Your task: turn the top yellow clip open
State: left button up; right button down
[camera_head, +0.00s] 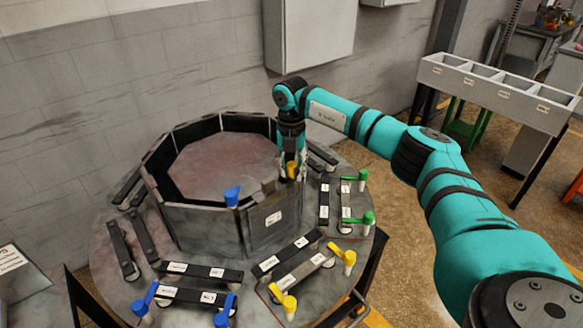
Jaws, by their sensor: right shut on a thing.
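The top yellow clip (292,171) sits at the upper rim of the round furnace (200,228), on its right side. My right gripper (291,161) comes down from above and is shut on this clip. The fingers hide part of the clip, so its exact angle is hard to tell. My left gripper is out of view.
A blue clip (232,197) stands on the same rim, further left. Lower yellow clips (346,257), green clips (362,181) and blue clips (223,312) stand on the round base plate (110,255) among dark bars. A wall box (310,35) hangs behind my right arm.

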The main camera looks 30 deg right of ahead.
aim_at(293, 163)
jog(key=shift+w+d+r+m, duration=0.25)
jog(key=shift+r+m, duration=0.05)
jog(key=shift+r, duration=0.05)
jog(key=c, duration=1.3)
grip_release()
jog(key=shift+o, duration=1.3)
jog(key=shift+f, duration=0.15)
jog(key=shift+o, duration=0.3)
jog(key=shift+d+f, duration=0.15)
jog(key=shift+r, duration=0.4)
notch_tip(293, 163, up, 11)
